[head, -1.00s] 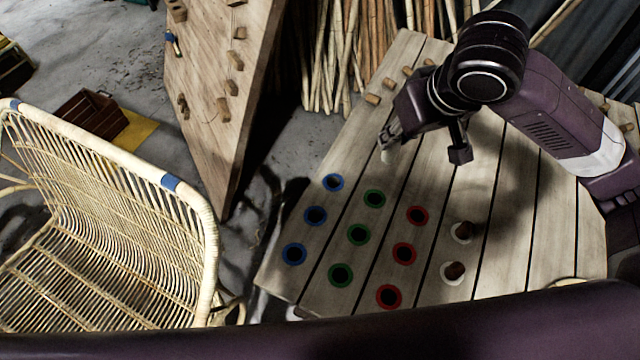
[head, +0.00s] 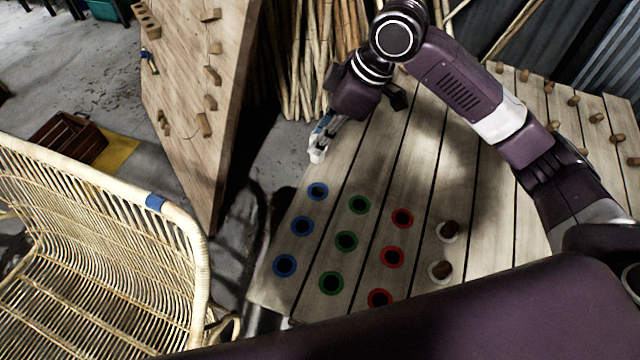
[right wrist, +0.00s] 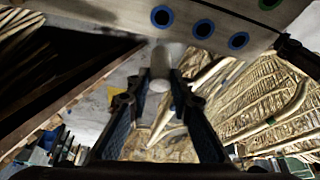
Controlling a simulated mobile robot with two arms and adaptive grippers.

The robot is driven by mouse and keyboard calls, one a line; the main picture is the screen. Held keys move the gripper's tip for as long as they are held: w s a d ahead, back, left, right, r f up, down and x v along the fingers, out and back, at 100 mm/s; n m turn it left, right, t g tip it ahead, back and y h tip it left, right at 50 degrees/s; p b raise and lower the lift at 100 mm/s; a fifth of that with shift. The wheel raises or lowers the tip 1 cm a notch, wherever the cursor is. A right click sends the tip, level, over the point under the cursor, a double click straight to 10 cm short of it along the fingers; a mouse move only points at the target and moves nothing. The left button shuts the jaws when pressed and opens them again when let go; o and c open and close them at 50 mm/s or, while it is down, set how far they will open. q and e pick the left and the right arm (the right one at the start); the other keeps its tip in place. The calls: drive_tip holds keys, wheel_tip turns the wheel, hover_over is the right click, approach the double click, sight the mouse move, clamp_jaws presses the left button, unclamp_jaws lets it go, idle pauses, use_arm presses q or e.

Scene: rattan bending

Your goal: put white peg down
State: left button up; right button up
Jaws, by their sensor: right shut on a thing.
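My right gripper (head: 326,130) is shut on the white peg (head: 317,156), whose pale end sticks out below the fingers. It is at the left edge of the slatted board, just past the top blue-ringed hole (head: 317,191). In the right wrist view the peg (right wrist: 160,62) shows as a pale, blurred cylinder between the fingertips. The slatted board (head: 300,290) has rows of blue-, green- (head: 346,241) and red-ringed (head: 393,257) holes, which look empty. My left gripper is not in view.
A rattan chair (head: 100,215) stands at the left. An upright wooden board (head: 190,90) with wooden blocks stands behind it. Bamboo poles (head: 300,60) lean at the back. Several small wooden pegs (head: 573,100) stand along the slatted board's far right. A wooden crate (head: 68,138) is on the floor.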

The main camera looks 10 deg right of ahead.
wheel_tip(320, 180, down, 15)
drive_tip(key=shift+f+p, duration=0.2)
drive_tip(key=shift+p, duration=0.1)
drive_tip(key=shift+f, duration=0.15)
drive_tip(key=o, duration=1)
drive_tip(key=shift+c, duration=0.2)
drive_tip(key=v, duration=1.2)
drive_tip(key=shift+r, duration=0.2)
drive_tip(key=shift+s+f, duration=0.1)
